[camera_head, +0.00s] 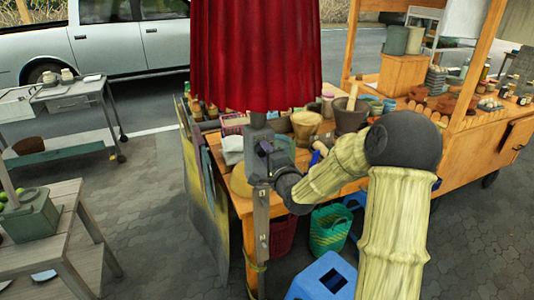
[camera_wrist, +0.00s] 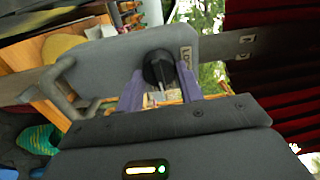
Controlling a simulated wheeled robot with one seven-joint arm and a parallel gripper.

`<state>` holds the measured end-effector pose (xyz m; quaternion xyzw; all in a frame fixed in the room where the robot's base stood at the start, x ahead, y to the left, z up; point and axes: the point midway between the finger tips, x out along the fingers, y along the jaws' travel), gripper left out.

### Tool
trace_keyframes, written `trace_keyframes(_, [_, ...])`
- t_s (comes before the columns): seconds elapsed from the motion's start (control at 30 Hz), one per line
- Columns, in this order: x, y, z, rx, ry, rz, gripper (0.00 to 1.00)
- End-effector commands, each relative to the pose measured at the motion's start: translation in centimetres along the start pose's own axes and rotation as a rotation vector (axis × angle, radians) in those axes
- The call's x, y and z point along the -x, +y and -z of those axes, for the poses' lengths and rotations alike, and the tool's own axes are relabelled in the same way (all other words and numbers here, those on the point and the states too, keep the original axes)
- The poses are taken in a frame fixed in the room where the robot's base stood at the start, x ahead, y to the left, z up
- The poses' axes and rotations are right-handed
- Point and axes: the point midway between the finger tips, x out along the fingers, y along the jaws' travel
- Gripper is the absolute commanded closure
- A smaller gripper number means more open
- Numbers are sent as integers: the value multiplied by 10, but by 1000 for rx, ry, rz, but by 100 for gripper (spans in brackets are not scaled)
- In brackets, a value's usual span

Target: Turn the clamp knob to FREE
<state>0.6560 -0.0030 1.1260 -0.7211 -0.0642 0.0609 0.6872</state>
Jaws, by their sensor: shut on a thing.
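The black clamp knob (camera_wrist: 158,68) sits on a grey clamp plate (camera_wrist: 110,58) in the wrist view. My gripper (camera_wrist: 162,85) has its two purple fingers on either side of the knob and is shut on it. A small pale label (camera_wrist: 187,57) beside the knob seems to begin with "LO"; the rest is hard to read, and no FREE marking can be made out. In the head view the grey clamp (camera_head: 258,142) is on the post under the red umbrella, with my gripper (camera_head: 268,158) against its right side. The knob is hidden there.
The folded red umbrella (camera_head: 255,55) hangs just above the clamp. A wooden stall table (camera_head: 240,203) with pots and bowls stands behind my arm. A blue stool (camera_head: 322,278) and green basket (camera_head: 330,230) are below.

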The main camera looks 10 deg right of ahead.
Motion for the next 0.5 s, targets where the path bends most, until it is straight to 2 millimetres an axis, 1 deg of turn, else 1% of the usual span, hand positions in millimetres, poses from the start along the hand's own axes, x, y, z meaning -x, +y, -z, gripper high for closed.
trace_keyframes(0.2, [0,1,1,-57,2,-2,86])
trace_keyframes(0.5, [0,2,1,-66,3,-3,86])
